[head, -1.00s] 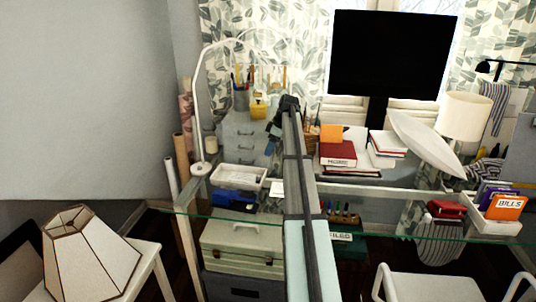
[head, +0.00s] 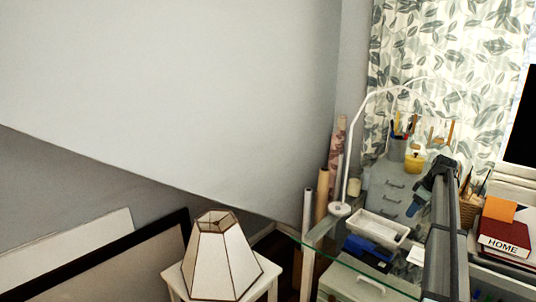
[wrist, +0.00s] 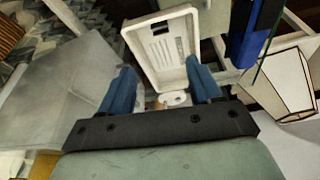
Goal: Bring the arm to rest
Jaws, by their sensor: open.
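My arm (head: 445,230) reaches away from me over the glass desk at the right of the head view. My gripper (head: 417,203), with blue fingers, hangs at its far end in front of the grey drawer unit (head: 390,188). In the wrist view my gripper (wrist: 161,86) is open, its two fingers apart with nothing held between them. Beyond the fingers are a white tray (wrist: 142,50) and a round white lamp base (wrist: 172,99). I cannot tell how close the fingertips are to the drawer unit.
The tray (head: 381,229) and a blue object (head: 368,250) are near the glass desk's left end. A thin white desk lamp (head: 352,165) arches above. A paneled lampshade (head: 220,258) sits on a white stool at lower left. A red book (head: 503,236) lies right of the arm.

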